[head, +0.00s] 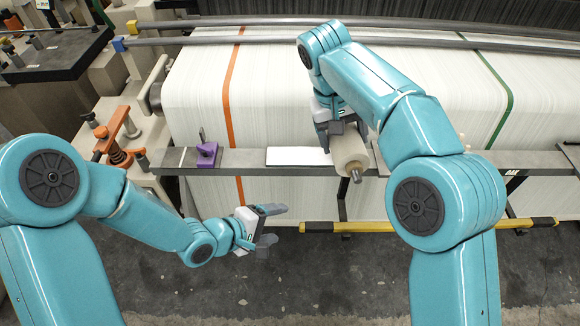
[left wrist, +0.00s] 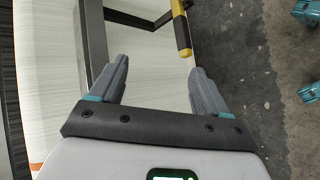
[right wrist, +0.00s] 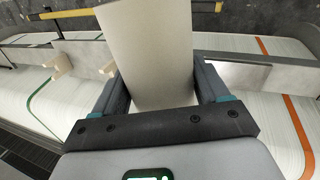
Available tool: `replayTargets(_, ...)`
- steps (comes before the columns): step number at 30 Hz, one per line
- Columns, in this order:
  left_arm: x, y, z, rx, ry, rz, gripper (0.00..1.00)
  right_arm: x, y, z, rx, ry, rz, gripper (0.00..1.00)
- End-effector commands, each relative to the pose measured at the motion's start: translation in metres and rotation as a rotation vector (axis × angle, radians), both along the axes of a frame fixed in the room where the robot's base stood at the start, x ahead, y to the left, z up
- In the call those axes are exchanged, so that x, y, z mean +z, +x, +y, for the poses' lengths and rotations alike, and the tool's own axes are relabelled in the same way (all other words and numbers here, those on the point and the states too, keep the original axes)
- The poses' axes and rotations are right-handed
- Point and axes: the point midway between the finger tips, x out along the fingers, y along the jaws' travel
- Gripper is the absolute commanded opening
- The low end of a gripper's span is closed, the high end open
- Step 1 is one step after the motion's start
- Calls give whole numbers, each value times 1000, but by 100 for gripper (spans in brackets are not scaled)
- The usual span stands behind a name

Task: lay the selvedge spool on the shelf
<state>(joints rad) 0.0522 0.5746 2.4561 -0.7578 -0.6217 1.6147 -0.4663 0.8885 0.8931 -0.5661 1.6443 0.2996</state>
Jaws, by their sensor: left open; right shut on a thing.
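The selvedge spool (head: 348,154) is a cream cylinder with a dark metal pin at its near end. My right gripper (head: 340,130) is shut on it and holds it at the shelf, its near end jutting out past the front edge. I cannot tell whether the spool touches the shelf. In the right wrist view the spool (right wrist: 150,50) fills the space between the fingers. The shelf (head: 240,158) is a narrow dark rail with a white plate (head: 298,156) left of the spool. My left gripper (head: 272,224) is open and empty, below and in front of the shelf; its fingers also show in the left wrist view (left wrist: 155,85).
A purple clip-like part (head: 207,153) stands on the shelf at left. An orange-handled fitting (head: 118,140) is further left. White fabric with orange and green stripes lies behind. A yellow bar (head: 430,225) runs low under the shelf. The floor in front is clear.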

Motion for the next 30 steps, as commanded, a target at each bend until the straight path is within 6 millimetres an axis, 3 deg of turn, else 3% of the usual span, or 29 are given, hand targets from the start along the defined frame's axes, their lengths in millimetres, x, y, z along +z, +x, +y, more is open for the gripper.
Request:
replayTargets(1, 35, 9, -7, -16, -38, -72, 76, 0, 0, 0, 0, 0, -1, 32)
replayTargets(6, 128, 15, -26, -124, -83, -304, 76, 0, 0, 0, 0, 0, -1, 32)
replayTargets(9, 167, 12, -31, -162, -75, -413, 76, 0, 0, 0, 0, 0, -1, 32)
replayTargets(12, 191, 9, -35, -171, -78, -473, 76, 0, 0, 0, 0, 0, -1, 32)
replayTargets(15, 202, 8, -39, -180, -81, -498, 76, 0, 0, 0, 0, 0, -1, 32)
replayTargets(19, 199, 13, -51, -188, -84, -499, 76, 0, 0, 0, 0, 0, -1, 32)
replayTargets(30, 181, 58, -106, -188, -83, -497, 76, 1, 0, 0, 0, 0, -1, 32)
